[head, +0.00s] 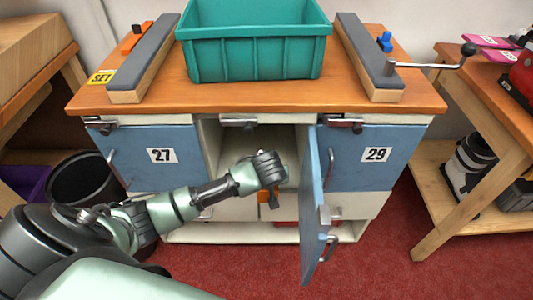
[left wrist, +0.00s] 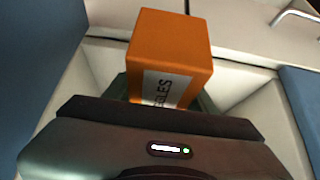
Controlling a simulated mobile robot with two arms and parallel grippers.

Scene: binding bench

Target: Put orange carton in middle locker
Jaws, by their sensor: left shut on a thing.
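The orange carton (head: 264,197) shows only in part in the head view, below my left gripper (head: 270,188). My right gripper is not in view.
A teal crate (head: 253,55) stands on the bench top (head: 160,95) between two grey-topped bars. Locker 27 (head: 140,165) and locker 29 (head: 350,170) are shut. A dark bin (head: 85,180) stands on the left. Red floor is free in front on the right.

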